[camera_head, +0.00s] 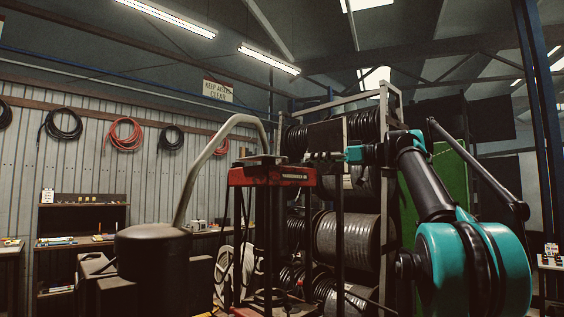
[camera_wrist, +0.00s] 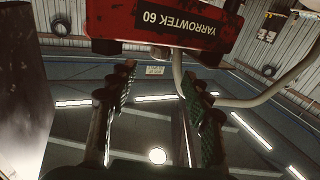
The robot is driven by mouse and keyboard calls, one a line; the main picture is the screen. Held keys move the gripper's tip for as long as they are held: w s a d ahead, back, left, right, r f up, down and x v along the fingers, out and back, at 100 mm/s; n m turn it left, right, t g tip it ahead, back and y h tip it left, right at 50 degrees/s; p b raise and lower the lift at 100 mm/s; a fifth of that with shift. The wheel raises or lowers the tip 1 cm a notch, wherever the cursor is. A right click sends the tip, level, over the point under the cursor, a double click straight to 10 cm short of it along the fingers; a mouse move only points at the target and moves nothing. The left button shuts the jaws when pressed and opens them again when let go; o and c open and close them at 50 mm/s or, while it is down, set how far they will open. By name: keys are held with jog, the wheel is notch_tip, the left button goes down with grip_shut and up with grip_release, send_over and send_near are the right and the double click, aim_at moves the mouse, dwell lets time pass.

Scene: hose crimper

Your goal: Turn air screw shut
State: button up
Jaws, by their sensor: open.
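The crimper's red head (camera_head: 285,176) stands on a frame near the middle of the head view. In the wrist view the red head (camera_wrist: 195,28) fills the upper middle, with an upside-down YARROWTEK 60 label. I cannot make out the air screw in either view. My gripper (camera_head: 322,157) is at the right end of the red head, slightly above it, and looks small and dark there. In the wrist view my gripper (camera_wrist: 160,80) has its two fingers wide apart with nothing between them. The fingertips point toward the red head; contact cannot be told.
A bent grey pipe (camera_head: 203,160) rises from a dark round tank (camera_head: 152,262) and arches over to the crimper. A rack of hose reels (camera_head: 345,236) stands close behind my gripper. Shelves (camera_head: 82,218) and hung hoses line the left wall.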

aim_at(283, 160)
jog(key=x, duration=1.1)
jog(key=shift+w+a, duration=0.1)
jog(key=shift+a, duration=0.15)
jog(key=shift+c, duration=0.5)
grip_shut()
jog(key=shift+g, duration=0.3)
jog(key=shift+n+g+y, duration=0.4)
jog(key=shift+n+g, duration=0.2)
